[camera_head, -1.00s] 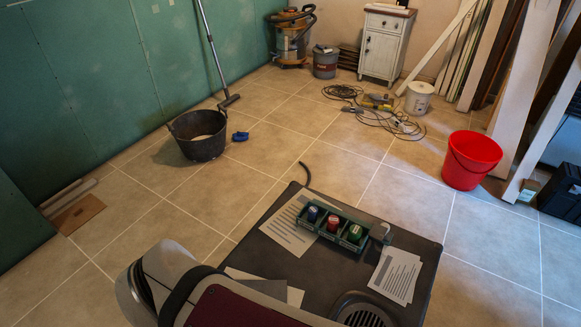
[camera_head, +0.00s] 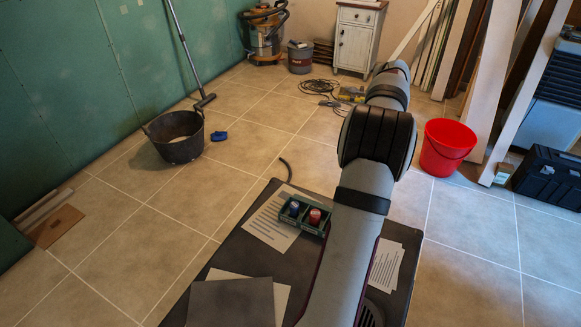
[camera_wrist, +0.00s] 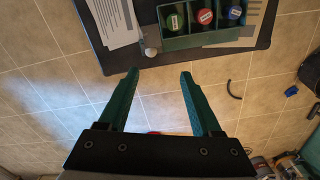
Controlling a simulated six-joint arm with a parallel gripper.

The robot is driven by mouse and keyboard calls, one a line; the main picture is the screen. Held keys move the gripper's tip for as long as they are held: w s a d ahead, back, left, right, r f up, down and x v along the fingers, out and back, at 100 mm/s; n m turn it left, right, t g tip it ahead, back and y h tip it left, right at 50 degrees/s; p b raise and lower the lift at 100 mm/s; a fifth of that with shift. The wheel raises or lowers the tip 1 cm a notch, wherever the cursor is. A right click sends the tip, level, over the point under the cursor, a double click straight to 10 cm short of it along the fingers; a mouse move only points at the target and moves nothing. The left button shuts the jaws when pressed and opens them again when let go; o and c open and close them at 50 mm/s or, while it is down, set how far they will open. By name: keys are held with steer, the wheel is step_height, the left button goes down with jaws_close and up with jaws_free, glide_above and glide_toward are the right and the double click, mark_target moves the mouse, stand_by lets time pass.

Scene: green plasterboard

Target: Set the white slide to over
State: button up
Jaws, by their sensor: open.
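A green tray (camera_head: 306,222) on the dark table holds a blue can (camera_head: 293,208) and a red can (camera_head: 315,216); my arm hides its right end. The wrist view shows the tray (camera_wrist: 212,40) with green (camera_wrist: 174,21), red (camera_wrist: 205,16) and blue (camera_wrist: 234,12) cans in separate compartments. A small whitish knob (camera_wrist: 150,52) sits beside the tray's green-can end; I cannot tell whether it is the white slide. My gripper (camera_wrist: 160,72) is open and empty, its dark green fingers apart, with the knob beyond the tips. In the head view the gripper cannot be made out.
Papers (camera_head: 386,266) and a grey square panel (camera_head: 230,303) lie on the dark table (camera_head: 240,258). A red bucket (camera_head: 446,147), a black tub (camera_head: 177,135) and a cable (camera_head: 318,88) are on the tiled floor. Open floor lies left of the table.

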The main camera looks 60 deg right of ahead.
steer(key=shift+m, duration=0.3)
steer(key=f, duration=0.5)
steer(key=s+f, duration=0.1)
steer(key=f, duration=0.5)
steer(key=s+d+f, duration=0.1)
steer(key=f, duration=0.4)
steer(key=shift+s+f, duration=0.2)
steer(key=shift+f, duration=0.05)
jaws_close()
